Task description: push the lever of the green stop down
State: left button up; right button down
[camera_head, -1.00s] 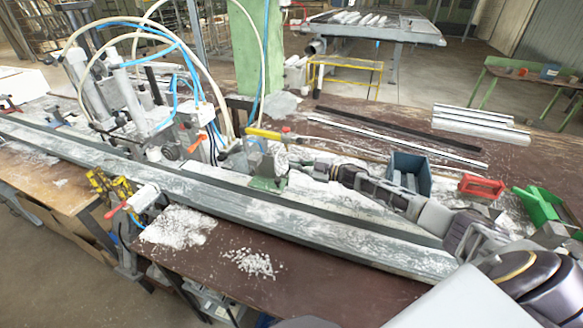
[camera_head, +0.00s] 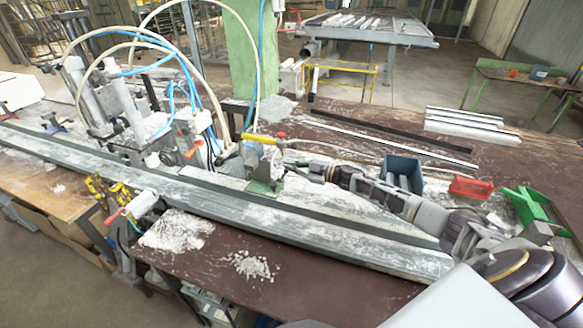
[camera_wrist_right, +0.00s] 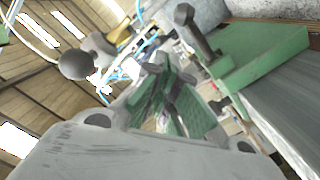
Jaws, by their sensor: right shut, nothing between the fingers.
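The green stop (camera_head: 264,188) sits at the far edge of the long grey profile rail, near the middle of the head view. A grey metal body stands above its green base. In the right wrist view the green stop (camera_wrist_right: 265,55) is at upper right, with a dark bolt rising from it. A grey rod with a round knob (camera_wrist_right: 76,65) shows at left there; I cannot tell if it is the stop's lever. My right gripper (camera_head: 288,170) is close beside the stop, shut and empty; its green-padded fingers also show in the wrist view (camera_wrist_right: 168,92). Contact is unclear.
The long profile rail (camera_head: 340,228) crosses the bench in front. A yellow-handled tool (camera_head: 256,139) lies behind the stop, and a clamp machine with hoses stands left. A blue crate (camera_head: 403,168), red box (camera_head: 471,187) and green bin (camera_head: 530,205) are at right.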

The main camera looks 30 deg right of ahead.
jog(key=r+v, duration=0.1)
jog(key=v, duration=0.9)
jog(key=shift+s+b, duration=0.3)
jog(key=shift+b, duration=0.15)
jog(key=shift+a, duration=0.15)
dwell(0.7)
